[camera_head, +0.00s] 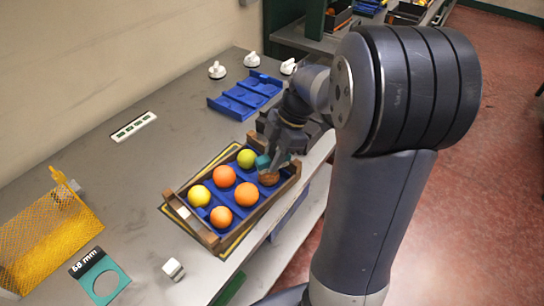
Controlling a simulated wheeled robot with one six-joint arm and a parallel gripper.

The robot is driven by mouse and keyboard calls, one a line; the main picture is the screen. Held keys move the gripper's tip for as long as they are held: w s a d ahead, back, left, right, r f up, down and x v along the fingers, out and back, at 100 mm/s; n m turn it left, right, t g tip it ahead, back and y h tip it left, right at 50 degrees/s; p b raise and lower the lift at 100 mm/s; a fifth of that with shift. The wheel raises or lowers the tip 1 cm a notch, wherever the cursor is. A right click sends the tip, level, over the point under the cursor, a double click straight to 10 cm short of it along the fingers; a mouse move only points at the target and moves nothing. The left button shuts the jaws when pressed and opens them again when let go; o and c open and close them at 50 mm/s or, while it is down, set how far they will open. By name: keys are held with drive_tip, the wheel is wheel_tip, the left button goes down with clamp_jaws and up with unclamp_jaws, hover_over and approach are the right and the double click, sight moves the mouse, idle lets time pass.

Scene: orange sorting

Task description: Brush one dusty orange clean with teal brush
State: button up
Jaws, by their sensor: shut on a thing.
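My gripper (276,153) is over the far right corner of a wooden crate and is shut on a small teal brush (263,162). The brush is partly hidden by my gripper. A dull brownish orange (269,180) sits just below it in the crate's right corner compartment; whether the brush touches it I cannot tell. The wooden crate (207,238) has a blue insert. Brighter oranges (246,194) and (224,176), another orange (221,217), a yellow fruit (199,196) and a yellow-green fruit (246,158) sit in its other compartments.
An empty blue tray (240,100) lies behind the crate, with white knobs (217,70) beyond.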

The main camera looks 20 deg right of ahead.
drive_tip(key=shift+s+a, duration=0.15)
drive_tip(key=shift+a, duration=1.15)
drive_tip(key=shift+d+b, duration=0.5)
drive_tip(key=shift+d, duration=0.95)
drive_tip(key=shift+a, duration=0.2)
